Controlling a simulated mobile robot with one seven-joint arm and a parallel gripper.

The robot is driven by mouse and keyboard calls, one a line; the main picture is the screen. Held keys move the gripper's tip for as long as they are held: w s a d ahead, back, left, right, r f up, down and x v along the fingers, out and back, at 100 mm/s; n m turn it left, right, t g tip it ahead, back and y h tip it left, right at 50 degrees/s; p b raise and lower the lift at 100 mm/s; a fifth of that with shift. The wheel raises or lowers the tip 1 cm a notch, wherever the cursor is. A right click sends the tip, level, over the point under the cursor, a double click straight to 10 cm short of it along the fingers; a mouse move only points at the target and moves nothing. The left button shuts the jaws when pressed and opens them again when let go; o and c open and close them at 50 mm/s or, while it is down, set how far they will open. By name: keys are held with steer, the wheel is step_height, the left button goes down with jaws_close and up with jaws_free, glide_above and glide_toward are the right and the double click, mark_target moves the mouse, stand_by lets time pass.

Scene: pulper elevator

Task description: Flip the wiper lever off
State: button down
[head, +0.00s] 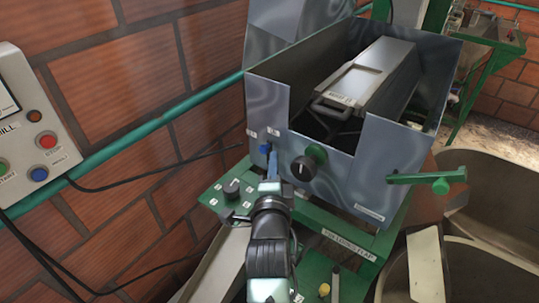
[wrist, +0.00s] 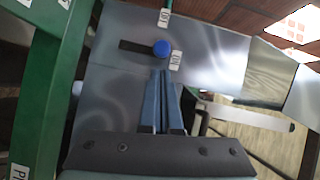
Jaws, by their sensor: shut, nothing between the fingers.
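A small lever with a round blue knob, which looks like the wiper lever (wrist: 162,47), sits on the grey metal housing (wrist: 200,45). The lever also shows in the head view (head: 265,148), on the housing's front left. My gripper (wrist: 161,73) is shut and empty, with its blue fingertips just below the knob in the wrist view. I cannot tell whether they touch it. In the head view my gripper (head: 272,155) partly covers the area beside the lever.
A green handle (head: 425,178) sticks out at the housing's right. A green panel with a black knob (head: 231,188) lies left. A wall control box (head: 35,130) and a metal basin (head: 500,200) flank the machine.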

mark_target(263, 148)
steer(key=shift+w+a+f, duration=0.15)
steer(key=shift+w+a, duration=0.35)
steer(key=shift+w, duration=0.05)
steer(key=shift+w+a+r+n+g+p, duration=0.3)
steer(key=shift+a+n+g, duration=0.2)
steer(key=shift+n, duration=0.2)
steer(key=shift+w+a+r+n+g+h, duration=0.25)
steer(key=shift+a+n+g+h, duration=0.05)
steer(key=shift+n, duration=0.2)
steer(key=shift+w+a+f+n+g+h+b, duration=0.15)
steer(key=shift+w+a+n+g+h+b, duration=0.3)
steer(key=shift+a+n+g, duration=0.35)
steer(key=shift+w+a+f+n+g+h+b, duration=0.2)
steer(key=shift+w+a+n+g+h, duration=0.35)
steer(key=shift+n, duration=0.3)
steer(key=shift+w+a+f+n+g+h+b, duration=0.1)
steer(key=shift+w+a+n+g+h+b, duration=0.25)
steer(key=shift+w+a+n+g+h, duration=0.35)
steer(key=shift+s, duration=0.25)
steer(key=shift+d, duration=0.1)
